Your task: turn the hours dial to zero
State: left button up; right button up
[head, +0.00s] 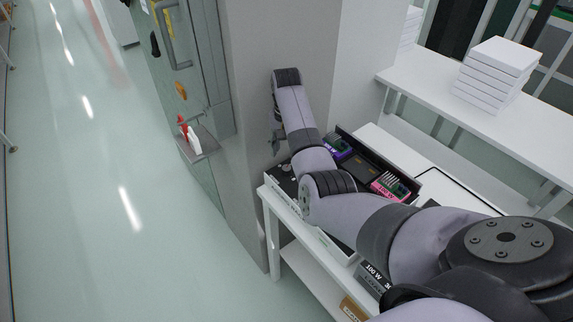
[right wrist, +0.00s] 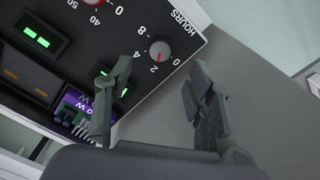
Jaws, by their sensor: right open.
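The hours dial (right wrist: 160,51) is a small round grey knob on a black panel, under the white word HOURS in the right wrist view. In the head view my right gripper (head: 272,144) is small beside the grey column, above the panel end. My left gripper is not in view.
Another knob (right wrist: 95,2) sits at the panel's top edge. A green-lit display (right wrist: 37,38) and a purple pack (right wrist: 76,108) lie left. A grey column (head: 275,60) stands close behind the gripper. The white bench (head: 268,197) carries the equipment; white boxes (head: 495,75) stand on another table.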

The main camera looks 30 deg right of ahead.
aim_at(286, 168)
notch_tip(286, 168, down, 7)
dwell(0.3)
jog(key=shift+c, duration=0.5)
jog(key=c, duration=1.1)
